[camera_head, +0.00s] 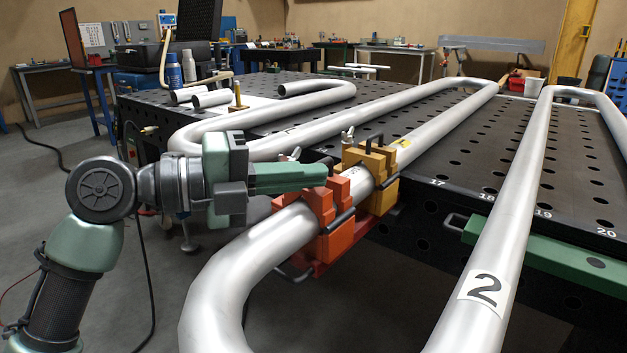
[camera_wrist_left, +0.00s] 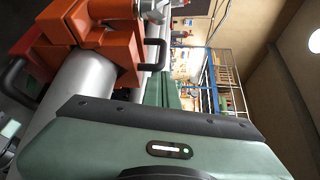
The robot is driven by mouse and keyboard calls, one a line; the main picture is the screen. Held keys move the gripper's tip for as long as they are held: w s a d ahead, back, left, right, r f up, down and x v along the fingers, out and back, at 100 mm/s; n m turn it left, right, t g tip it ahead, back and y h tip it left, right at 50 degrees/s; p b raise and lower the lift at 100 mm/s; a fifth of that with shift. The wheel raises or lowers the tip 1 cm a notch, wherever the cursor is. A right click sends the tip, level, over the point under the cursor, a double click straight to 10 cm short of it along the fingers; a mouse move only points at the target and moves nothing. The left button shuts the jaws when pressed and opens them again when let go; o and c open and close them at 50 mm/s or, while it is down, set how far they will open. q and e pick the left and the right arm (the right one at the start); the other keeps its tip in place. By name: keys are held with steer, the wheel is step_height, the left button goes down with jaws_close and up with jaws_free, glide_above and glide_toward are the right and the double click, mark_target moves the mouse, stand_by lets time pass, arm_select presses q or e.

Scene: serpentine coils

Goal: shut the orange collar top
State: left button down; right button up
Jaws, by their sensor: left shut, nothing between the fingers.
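The orange collar (camera_head: 338,238) sits around the large silver pipe (camera_head: 268,232), near its bend at the front edge of the black table. A black handle (camera_head: 341,220) sticks out from the collar's near side. I cannot tell whether its top lies fully down. My left gripper (camera_head: 328,169) comes in from the left, shut and empty, at the upper edge of the collar. Its tip overlaps the collar in the picture, and contact is unclear. In the left wrist view the orange collar (camera_wrist_left: 88,42) shows at upper left, above the green gripper body. My right gripper is not in view.
A yellow collar (camera_head: 381,200) sits on the same pipe just behind the orange one. A second pipe labelled 2 (camera_head: 490,255) runs to the right. The perforated black table (camera_head: 470,165) carries the coils. Open floor lies at left.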

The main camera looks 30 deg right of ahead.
arm_select(q)
steer(key=shift+w+a, duration=0.15)
steer(key=shift+w, duration=0.1)
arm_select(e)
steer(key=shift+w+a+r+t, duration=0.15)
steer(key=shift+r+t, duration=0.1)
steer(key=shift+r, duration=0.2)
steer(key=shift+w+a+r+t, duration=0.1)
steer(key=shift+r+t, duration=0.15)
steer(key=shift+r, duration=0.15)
arm_select(q)
steer(key=shift+w, duration=0.1)
